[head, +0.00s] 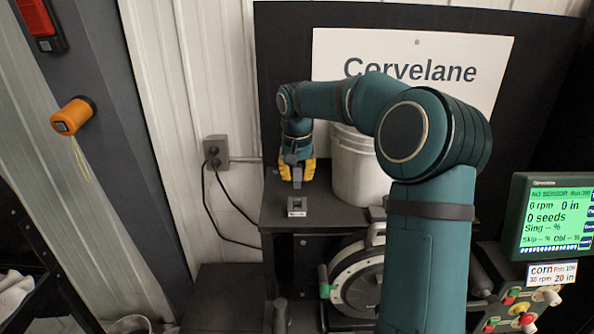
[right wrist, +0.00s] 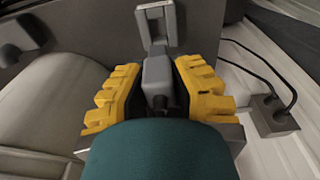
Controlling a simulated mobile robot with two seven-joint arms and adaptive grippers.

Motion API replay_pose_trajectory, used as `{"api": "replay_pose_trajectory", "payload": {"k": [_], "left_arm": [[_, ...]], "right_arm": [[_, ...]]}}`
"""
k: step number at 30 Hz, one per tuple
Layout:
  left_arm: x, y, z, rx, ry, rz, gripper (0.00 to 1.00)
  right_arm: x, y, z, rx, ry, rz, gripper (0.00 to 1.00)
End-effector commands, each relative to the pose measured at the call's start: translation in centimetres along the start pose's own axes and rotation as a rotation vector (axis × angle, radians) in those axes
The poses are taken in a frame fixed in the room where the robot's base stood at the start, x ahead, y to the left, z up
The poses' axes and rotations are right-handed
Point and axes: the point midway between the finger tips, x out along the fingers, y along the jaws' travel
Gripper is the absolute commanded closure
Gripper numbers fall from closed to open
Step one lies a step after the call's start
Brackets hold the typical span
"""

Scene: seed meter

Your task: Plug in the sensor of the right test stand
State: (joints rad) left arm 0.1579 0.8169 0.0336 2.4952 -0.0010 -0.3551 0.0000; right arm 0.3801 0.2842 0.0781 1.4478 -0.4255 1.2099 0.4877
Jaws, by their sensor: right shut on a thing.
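My right gripper (head: 297,170), with yellow fingers, is shut on a grey sensor plug (right wrist: 157,80). A dark cable end shows at the plug's near side in the right wrist view. A small grey socket piece (head: 296,205) with a white label stands on the dark stand top (head: 325,212), just in front of the gripper in the head view. It shows ahead of the plug in the right wrist view (right wrist: 172,25). In the head view a small gap shows between plug and socket; their exact alignment cannot be told. The monitor (head: 555,215) reads "NO SENSOR". My left gripper is not in view.
A white bucket (head: 356,170) stands close to the right of the gripper. A wall outlet (head: 216,150) with dark cords is at the left. A round seed meter (head: 345,283) sits below the stand top. A knob panel (head: 515,312) is at lower right.

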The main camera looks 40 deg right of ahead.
Motion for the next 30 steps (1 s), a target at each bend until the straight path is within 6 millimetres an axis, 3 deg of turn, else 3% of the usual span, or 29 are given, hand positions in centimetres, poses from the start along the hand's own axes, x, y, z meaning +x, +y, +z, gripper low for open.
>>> {"api": "replay_pose_trajectory", "payload": {"k": [30], "left_arm": [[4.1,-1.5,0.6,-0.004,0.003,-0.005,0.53]], "right_arm": [[6.1,0.0,0.7,-0.001,0.0,0.0,1.0]]}}
